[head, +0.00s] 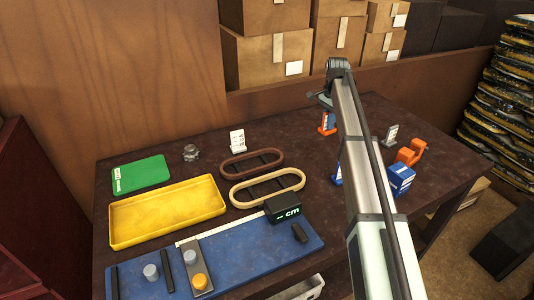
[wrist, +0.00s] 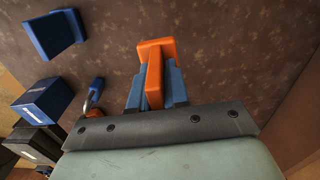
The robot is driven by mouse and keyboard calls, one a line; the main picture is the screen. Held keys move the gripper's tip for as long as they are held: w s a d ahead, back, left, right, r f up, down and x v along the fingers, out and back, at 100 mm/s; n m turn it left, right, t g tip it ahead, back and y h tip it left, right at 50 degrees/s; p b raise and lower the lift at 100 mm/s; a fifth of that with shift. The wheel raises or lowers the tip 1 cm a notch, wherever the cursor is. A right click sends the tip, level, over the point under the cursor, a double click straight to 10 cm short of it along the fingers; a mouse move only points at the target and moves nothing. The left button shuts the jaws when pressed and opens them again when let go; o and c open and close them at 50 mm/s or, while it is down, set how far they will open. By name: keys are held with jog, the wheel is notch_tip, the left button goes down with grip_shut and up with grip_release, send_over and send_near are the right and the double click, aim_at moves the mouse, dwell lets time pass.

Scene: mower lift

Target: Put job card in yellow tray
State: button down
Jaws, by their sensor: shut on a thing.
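The yellow tray (head: 168,211), shallow and empty, lies on the left of the dark bench in the head view. A flat green card (head: 140,175) with white print lies behind it. A small white printed card (head: 237,140) stands upright at the back. I cannot tell for certain which is the job card. My gripper (wrist: 154,85) is shut on an orange piece (wrist: 155,48) in the wrist view, with blue parts on either side. In the head view my gripper is mostly hidden at the arm's end, above a blue-and-orange item (head: 327,123), far right of the tray.
Two oval loops, brown (head: 250,163) and tan (head: 266,188), lie right of the tray. A blue board (head: 245,252) with knobs and a black display (head: 283,208) lies in front. A blue box (head: 400,180) and an orange item (head: 411,152) stand right of my arm.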

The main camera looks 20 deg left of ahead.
jog(key=shift+a+r, duration=0.1)
jog(key=shift+r, duration=0.1)
jog(key=s+a+n, duration=0.2)
jog(key=s+a, duration=0.5)
jog(key=a, duration=0.4)
jog(key=s+a+n, duration=0.1)
jog(key=s+a, duration=0.5)
jog(key=a, duration=0.5)
jog(key=s+a+n, duration=0.2)
jog(key=s+a, duration=0.5)
jog(key=a, duration=0.4)
jog(key=n, duration=1.2)
send_over(148, 218)
jog(key=shift+f, duration=4.7)
jog(key=shift+f, duration=0.15)
